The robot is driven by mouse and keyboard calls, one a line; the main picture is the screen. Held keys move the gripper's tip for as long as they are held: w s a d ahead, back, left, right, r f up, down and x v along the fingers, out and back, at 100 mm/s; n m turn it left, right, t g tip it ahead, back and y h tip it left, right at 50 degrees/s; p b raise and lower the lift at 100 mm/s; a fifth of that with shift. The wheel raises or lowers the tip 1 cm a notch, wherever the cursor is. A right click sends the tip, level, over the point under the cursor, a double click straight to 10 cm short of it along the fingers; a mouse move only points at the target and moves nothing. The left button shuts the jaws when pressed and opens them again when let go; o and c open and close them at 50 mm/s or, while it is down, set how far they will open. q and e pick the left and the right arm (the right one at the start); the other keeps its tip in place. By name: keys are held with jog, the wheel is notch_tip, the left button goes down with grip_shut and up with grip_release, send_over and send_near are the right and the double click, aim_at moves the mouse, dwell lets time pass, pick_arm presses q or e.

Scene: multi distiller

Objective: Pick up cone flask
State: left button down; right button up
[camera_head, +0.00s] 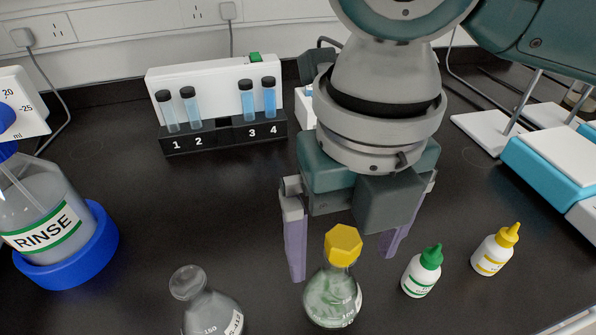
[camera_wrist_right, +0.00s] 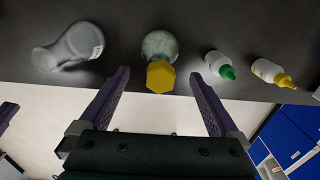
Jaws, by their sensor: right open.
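A cone flask with a yellow stopper (camera_head: 334,295) stands upright on the black bench, with pale contents. It also shows in the right wrist view (camera_wrist_right: 159,46), ahead of the fingers and between their lines. A second cone flask (camera_head: 207,305), grey and without a stopper, stands to its left at the bottom edge, partly cut off; the wrist view shows it too (camera_wrist_right: 75,45). My right gripper (camera_head: 345,265) is open, fingers pointing down, just behind the yellow-stoppered flask. The fingers look apart from the glass. My left gripper does not show in the head view.
A green-capped bottle (camera_head: 421,272) and a yellow-capped bottle (camera_head: 494,250) stand to the right. A RINSE bottle (camera_head: 45,215) in a blue base is at left. A tube rack (camera_head: 222,134) stands behind, and a blue-and-white device (camera_head: 555,165) at right.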

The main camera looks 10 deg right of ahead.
aim_at(337, 271)
jog(key=f, duration=0.5)
jog(key=shift+w+f, duration=0.2)
jog(key=shift+w, duration=0.1)
grip_shut()
dwell(0.5)
